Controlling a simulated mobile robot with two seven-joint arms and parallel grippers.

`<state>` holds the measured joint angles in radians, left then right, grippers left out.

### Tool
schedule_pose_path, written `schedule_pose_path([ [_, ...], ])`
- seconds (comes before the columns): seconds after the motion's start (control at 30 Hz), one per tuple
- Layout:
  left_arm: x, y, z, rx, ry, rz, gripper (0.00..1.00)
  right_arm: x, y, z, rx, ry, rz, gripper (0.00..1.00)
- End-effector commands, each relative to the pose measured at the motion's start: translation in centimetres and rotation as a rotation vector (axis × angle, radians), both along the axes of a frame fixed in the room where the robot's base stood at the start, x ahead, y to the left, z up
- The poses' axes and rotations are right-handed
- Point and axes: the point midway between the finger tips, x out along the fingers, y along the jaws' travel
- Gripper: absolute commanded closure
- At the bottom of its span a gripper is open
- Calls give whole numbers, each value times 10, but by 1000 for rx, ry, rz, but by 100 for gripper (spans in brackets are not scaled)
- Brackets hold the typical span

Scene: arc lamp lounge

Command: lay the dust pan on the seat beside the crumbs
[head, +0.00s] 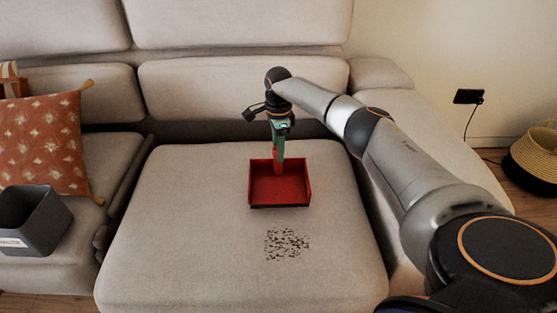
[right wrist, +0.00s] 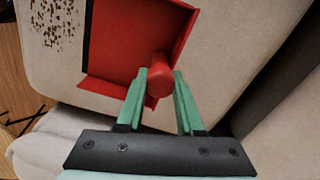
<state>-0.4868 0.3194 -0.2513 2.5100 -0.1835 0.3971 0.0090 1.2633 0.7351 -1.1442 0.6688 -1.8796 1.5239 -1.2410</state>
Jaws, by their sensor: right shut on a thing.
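The red dust pan (head: 281,187) is over the middle of the sofa seat (head: 180,220), just behind the crumbs (head: 286,243). Its open edge faces the crumbs. I cannot tell whether the pan touches the seat. My right gripper (head: 277,163) is above the back of the pan, shut on its red handle. In the right wrist view, the green fingers (right wrist: 160,88) are on both sides of the handle end, with the pan (right wrist: 130,45) beyond and the dark crumbs (right wrist: 55,20) at the upper left. My left gripper is not in view.
A dark grey bin (head: 45,222) stands on the left seat, near an orange patterned cushion (head: 45,143). The sofa backrest (head: 240,90) rises behind the pan, and an armrest (head: 430,130) is at the right. The seat around the crumbs is clear.

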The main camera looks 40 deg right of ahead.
Motion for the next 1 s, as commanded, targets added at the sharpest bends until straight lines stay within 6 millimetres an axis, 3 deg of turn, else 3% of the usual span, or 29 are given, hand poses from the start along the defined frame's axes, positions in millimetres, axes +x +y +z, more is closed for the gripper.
schedule_pose_path([
  [0.27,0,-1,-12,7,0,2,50,6,-4,-12,1,0,-2,100],
  [0.43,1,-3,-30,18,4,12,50,5,-4,-38,1,0,0,100],
  [0.87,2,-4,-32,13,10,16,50,5,-5,-43,0,1,-1,100],
  [0.9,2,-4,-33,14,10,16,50,5,-5,-43,0,1,-1,63],
  [1.0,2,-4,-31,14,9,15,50,5,-5,-42,0,1,-1,52],
])
